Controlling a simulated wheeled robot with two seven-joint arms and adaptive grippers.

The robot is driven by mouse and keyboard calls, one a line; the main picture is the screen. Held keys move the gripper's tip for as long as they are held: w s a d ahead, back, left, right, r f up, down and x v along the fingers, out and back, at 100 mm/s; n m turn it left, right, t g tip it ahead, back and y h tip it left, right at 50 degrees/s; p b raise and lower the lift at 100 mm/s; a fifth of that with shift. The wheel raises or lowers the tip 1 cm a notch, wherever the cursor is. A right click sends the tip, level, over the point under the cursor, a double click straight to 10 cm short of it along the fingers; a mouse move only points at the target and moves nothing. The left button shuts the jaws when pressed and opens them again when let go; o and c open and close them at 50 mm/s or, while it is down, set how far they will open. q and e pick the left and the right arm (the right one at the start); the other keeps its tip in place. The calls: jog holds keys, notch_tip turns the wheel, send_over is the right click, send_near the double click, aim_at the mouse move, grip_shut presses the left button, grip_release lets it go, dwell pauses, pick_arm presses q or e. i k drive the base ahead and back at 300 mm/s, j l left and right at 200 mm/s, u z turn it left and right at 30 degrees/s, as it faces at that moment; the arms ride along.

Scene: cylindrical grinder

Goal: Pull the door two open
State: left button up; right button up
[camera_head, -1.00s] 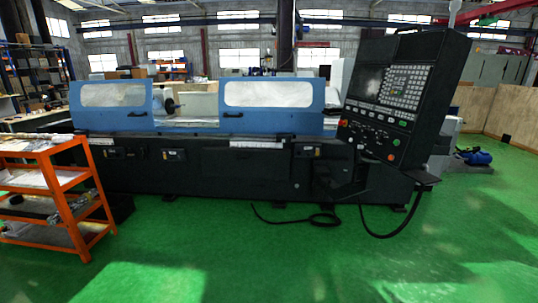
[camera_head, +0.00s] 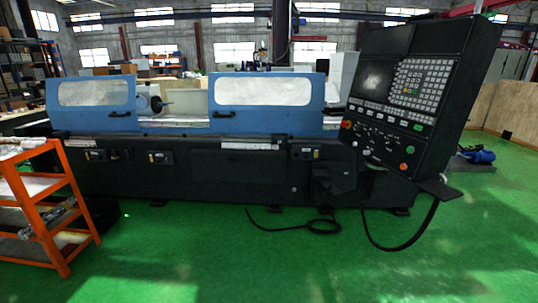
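The cylindrical grinder stands ahead with a dark base (camera_head: 230,178) and two blue sliding doors. The left door (camera_head: 92,122) has a pale window and a dark handle near its lower right. The right door (camera_head: 266,120) has a similar window and a dark handle at its lower left. A gap between the doors shows a dark round part (camera_head: 155,104) and a light interior. I cannot tell from the picture which door is numbered two. Neither of my grippers is in view.
A control panel (camera_head: 405,95) on a dark arm juts out at the right front of the grinder. An orange shelf cart (camera_head: 72,205) stands at the left. A black cable (camera_head: 300,227) lies on the green floor (camera_head: 240,265). Open floor lies in front of the grinder.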

aim_at(258, 104)
jog(key=i, duration=3.8)
jog(key=u, duration=0.15)
